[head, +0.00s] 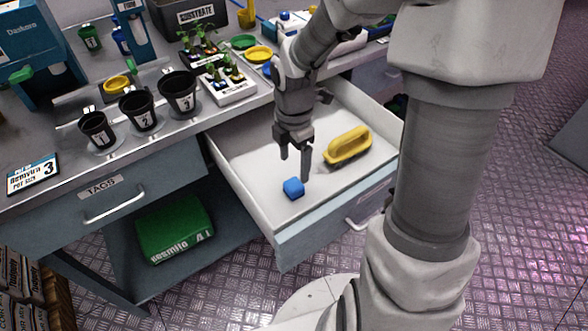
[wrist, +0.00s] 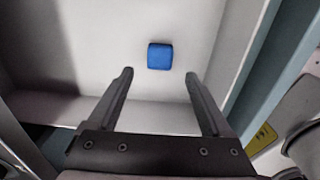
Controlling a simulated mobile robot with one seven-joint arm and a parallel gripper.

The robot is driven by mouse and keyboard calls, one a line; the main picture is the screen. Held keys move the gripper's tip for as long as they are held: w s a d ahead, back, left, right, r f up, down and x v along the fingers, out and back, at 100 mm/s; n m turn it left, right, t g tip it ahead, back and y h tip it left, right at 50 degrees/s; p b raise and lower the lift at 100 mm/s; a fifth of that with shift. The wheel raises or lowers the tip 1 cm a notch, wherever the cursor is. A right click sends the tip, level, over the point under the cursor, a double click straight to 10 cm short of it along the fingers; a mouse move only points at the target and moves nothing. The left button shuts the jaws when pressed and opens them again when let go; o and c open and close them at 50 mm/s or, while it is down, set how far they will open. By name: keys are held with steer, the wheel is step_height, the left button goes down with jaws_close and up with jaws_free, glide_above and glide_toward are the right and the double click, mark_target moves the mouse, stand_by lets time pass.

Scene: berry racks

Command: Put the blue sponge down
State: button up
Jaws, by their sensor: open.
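The blue sponge (head: 293,188) is a small block lying on the floor of the open drawer (head: 240,160), near its front. In the wrist view the sponge (wrist: 160,56) lies beyond the fingertips, roughly centred between them. My gripper (head: 295,165) is over the drawer, pointing down, with its fingers apart and nothing between them. In the wrist view my gripper (wrist: 158,78) also shows open and empty, apart from the sponge.
Black pots (head: 139,110) and a white seedling tray (head: 228,88) stand on the bench. The drawer's left part is clear. A green bag (head: 174,228) sits on the shelf below.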

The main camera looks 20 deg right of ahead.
steer(key=shift+r+p, duration=0.4)
steer(key=shift+r, duration=1.5)
